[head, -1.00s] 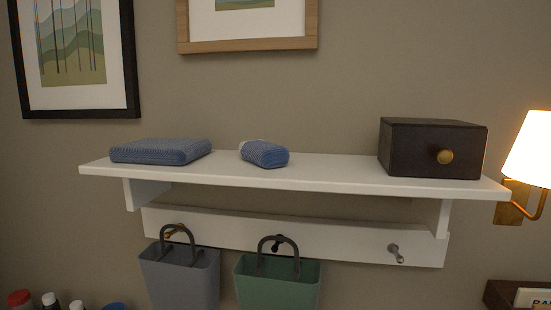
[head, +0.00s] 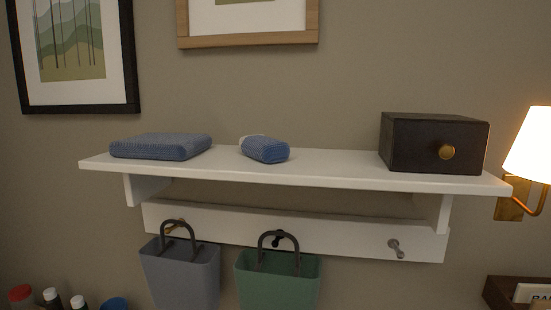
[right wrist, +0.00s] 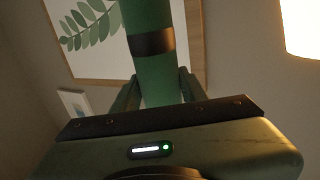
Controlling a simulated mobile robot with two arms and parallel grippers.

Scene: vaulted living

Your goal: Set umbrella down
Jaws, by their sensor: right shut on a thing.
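In the right wrist view, my right gripper (right wrist: 155,90) is shut on a green, rounded shaft with a dark band, which appears to be the umbrella (right wrist: 148,18). The umbrella runs up out of the top of that view, so its ends are hidden. Neither gripper nor the umbrella shows in the head view. My left gripper is not in view.
A white wall shelf (head: 330,172) holds a blue folded item (head: 160,146), a small blue bundle (head: 265,150) and a dark drawer box (head: 415,143). Below, grey (head: 180,275) and green (head: 280,280) baskets hang near pegs; the right peg (head: 396,248) is bare. A lit lamp (head: 530,145) is at right.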

